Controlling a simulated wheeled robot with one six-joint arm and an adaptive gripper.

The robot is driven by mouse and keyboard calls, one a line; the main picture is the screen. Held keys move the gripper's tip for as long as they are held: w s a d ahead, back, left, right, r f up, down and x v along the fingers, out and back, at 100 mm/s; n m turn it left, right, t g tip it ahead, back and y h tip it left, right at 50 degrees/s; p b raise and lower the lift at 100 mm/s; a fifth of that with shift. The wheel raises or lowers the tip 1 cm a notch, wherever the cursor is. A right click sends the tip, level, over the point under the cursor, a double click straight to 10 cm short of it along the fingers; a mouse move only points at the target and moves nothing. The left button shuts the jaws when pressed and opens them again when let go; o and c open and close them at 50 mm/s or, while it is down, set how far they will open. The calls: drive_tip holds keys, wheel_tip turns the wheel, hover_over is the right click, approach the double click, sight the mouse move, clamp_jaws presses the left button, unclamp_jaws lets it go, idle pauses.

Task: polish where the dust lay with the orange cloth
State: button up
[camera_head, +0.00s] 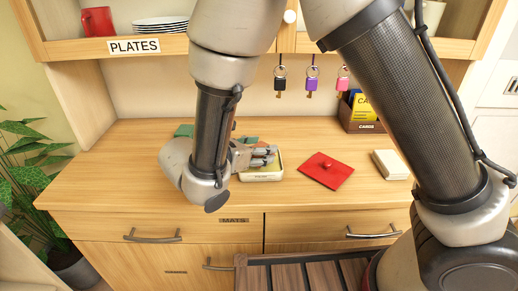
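My gripper (266,156) is low over the wooden counter (120,185), at a small shallow tray (262,177) with a pale front and yellowish rim. A small orange patch (263,146), possibly the orange cloth, shows just behind my fingers. The fingers hide most of the tray's inside, and I cannot tell whether they are open, shut or holding anything. A green piece (248,140) shows behind the gripper, and another green piece (184,131) lies farther left. I see no clear dust on the counter; my arm hides part of it.
A red flat item (326,172) and a cream stack (391,164) lie right of the tray. A wooden card box (361,119) stands at the back. Keys (311,84) hang above. The counter's left part is clear.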

drive_tip(key=shift+f, duration=0.6)
idle(1.6)
drive_tip(key=shift+r, duration=3.55)
